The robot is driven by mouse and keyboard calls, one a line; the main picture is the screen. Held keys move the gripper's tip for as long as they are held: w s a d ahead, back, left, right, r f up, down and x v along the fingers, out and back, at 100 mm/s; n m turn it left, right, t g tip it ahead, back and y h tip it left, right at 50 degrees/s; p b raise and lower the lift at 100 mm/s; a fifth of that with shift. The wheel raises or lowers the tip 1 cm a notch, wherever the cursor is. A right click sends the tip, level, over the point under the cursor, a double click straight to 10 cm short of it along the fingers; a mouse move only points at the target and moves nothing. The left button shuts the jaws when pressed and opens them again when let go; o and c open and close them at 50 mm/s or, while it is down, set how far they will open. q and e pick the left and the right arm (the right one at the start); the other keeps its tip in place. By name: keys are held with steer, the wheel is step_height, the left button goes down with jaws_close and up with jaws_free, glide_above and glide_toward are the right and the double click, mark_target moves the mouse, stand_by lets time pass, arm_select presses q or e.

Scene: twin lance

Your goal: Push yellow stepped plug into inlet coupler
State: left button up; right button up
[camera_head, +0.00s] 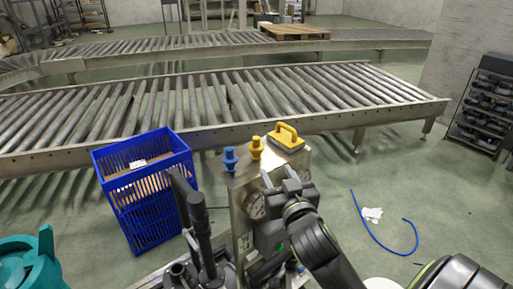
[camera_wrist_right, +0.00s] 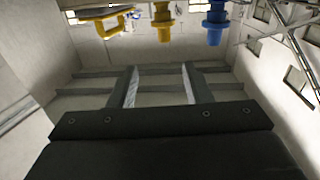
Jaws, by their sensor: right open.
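The yellow stepped plug (camera_head: 256,148) stands upright on the top of a steel cabinet (camera_head: 236,183). A blue stepped plug (camera_head: 230,159) stands to its left. In the right wrist view the yellow plug (camera_wrist_right: 163,20) and blue plug (camera_wrist_right: 215,24) show near the top edge, beyond the fingers. My right gripper (camera_head: 281,180) is in front of the cabinet top, apart from the plugs. In the right wrist view its two fingers (camera_wrist_right: 160,88) are spread with nothing between them. I cannot make out the inlet coupler. My left gripper is not in view.
A yellow handled block (camera_head: 287,137) sits on the cabinet right of the yellow plug. A blue crate stack (camera_head: 140,210) stands left, with dark upright rods (camera_head: 201,225) nearby. A roller conveyor (camera_head: 220,110) runs behind. A blue hose (camera_head: 372,238) lies on the floor at right.

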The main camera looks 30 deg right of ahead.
mark_target(257, 141)
steer(key=p+x, duration=0.2)
steer(key=x, duration=0.8)
steer(key=shift+w+d+f, duration=0.1)
steer(key=shift+w+f, duration=0.05)
steer(key=shift+w, duration=0.25)
steer(key=w, duration=0.1)
steer(key=w+p, duration=0.1)
steer(key=w, duration=0.2)
steer(key=shift+w+d+r+p, duration=0.1)
steer(key=shift+d+r+p, duration=0.15)
steer(key=shift+r+p, duration=0.1)
steer(key=shift+w+d+f, duration=0.1)
steer(key=shift+w+d, duration=0.1)
steer(key=shift+w, duration=0.35)
jaws_close()
